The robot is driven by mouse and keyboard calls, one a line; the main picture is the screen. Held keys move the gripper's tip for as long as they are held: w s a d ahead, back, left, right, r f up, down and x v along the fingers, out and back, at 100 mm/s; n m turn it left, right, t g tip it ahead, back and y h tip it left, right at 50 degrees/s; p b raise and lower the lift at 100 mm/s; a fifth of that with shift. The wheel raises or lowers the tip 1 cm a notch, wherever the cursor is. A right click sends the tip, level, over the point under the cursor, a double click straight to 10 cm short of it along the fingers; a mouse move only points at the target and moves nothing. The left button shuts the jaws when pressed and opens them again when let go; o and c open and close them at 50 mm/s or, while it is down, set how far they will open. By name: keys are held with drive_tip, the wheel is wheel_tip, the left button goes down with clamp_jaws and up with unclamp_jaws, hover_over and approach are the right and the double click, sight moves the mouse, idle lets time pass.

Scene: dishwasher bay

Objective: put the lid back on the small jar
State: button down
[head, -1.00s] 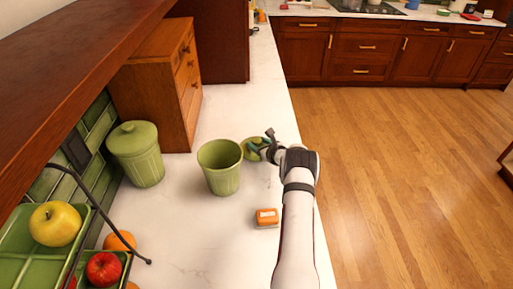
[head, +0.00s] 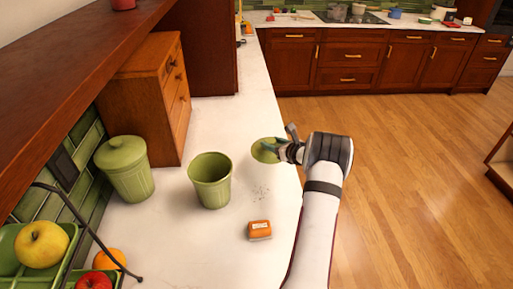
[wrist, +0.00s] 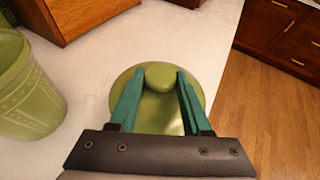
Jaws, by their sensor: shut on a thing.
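The small jar (head: 210,183) is green, upright and open-topped on the white counter; part of it shows at the left of the wrist view (wrist: 27,97). The round green lid (head: 265,151) is to the right of the jar, near the counter's right edge. In the wrist view the lid (wrist: 190,119) lies knob up between the teal fingers. My gripper (wrist: 160,78) is shut on the lid's knob (wrist: 159,77). I cannot tell whether the lid touches the counter. The fingers partly cover the lid.
A larger lidded green jar (head: 126,172) stands at the left by the wall. An orange and white box (head: 259,230) lies in front of the lid. A wooden drawer cabinet (head: 150,100) stands behind. A fruit rack (head: 75,265) is at front left.

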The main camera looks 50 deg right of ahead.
drive_tip(key=shift+s+d+r, duration=0.2)
drive_tip(key=shift+s+r, duration=0.3)
drive_tip(key=shift+s, duration=0.15)
drive_tip(key=shift+s+a+r, duration=0.1)
drive_tip(key=shift+s+r, duration=0.05)
drive_tip(key=shift+r, duration=0.15)
drive_tip(key=w+a+r+n+y, duration=0.4)
drive_tip(key=a+r+y, duration=0.1)
drive_tip(key=a, duration=0.6)
drive_tip(key=w+a+r+n+y, duration=0.35)
drive_tip(key=a+r, duration=0.25)
drive_tip(key=a, duration=0.5)
drive_tip(key=shift+y, duration=0.25)
drive_tip(key=shift+d+f, duration=0.15)
drive_tip(key=shift+f, duration=1.25)
drive_tip(key=shift+d+f, duration=0.15)
drive_tip(key=shift+f, duration=1.25)
drive_tip(key=shift+f, duration=0.45)
unclamp_jaws()
drive_tip(key=shift+r, duration=2.25)
